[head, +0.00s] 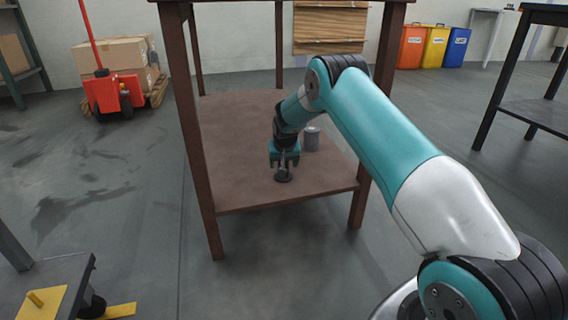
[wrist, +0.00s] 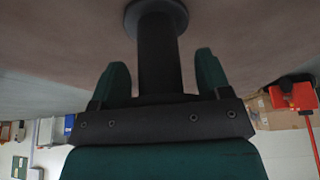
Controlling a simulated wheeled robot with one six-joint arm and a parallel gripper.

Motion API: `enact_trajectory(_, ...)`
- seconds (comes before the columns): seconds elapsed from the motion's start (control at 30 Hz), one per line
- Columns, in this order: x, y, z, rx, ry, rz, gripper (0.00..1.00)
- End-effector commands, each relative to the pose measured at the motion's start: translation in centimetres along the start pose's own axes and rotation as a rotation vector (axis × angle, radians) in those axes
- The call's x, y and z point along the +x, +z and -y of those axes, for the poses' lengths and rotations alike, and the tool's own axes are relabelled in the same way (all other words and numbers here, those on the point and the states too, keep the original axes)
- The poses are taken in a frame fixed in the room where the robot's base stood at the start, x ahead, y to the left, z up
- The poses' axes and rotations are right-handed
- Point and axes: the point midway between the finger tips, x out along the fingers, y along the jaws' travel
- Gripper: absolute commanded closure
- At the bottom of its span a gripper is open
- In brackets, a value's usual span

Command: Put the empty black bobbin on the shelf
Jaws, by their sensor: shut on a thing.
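The black bobbin (head: 283,177) is at my gripper's tip, upright over the lower board of the brown shelf (head: 240,190), near its front. In the wrist view its dark core (wrist: 158,60) runs between the two fingers and a round flange lies against or close to the brown board. I cannot tell whether it touches. My gripper (head: 284,162) is shut on the bobbin; the fingers also show in the wrist view (wrist: 160,80). The bobbin's near end is hidden by the gripper body.
A grey bobbin-like cylinder (head: 311,139) stands on the same board, just right of and behind my gripper. Shelf posts rise at the left (head: 192,130) and right (head: 361,190). The board's left side and back are clear. A red pallet truck (head: 115,93) stands far left.

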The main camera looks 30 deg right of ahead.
Motion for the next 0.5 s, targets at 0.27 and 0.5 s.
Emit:
enact_trajectory(0.27,0.21,0.10,-0.01,0.000,0.000,0.001,0.04)
enact_trajectory(0.5,-0.08,-0.05,-0.01,0.000,0.000,-0.001,0.04)
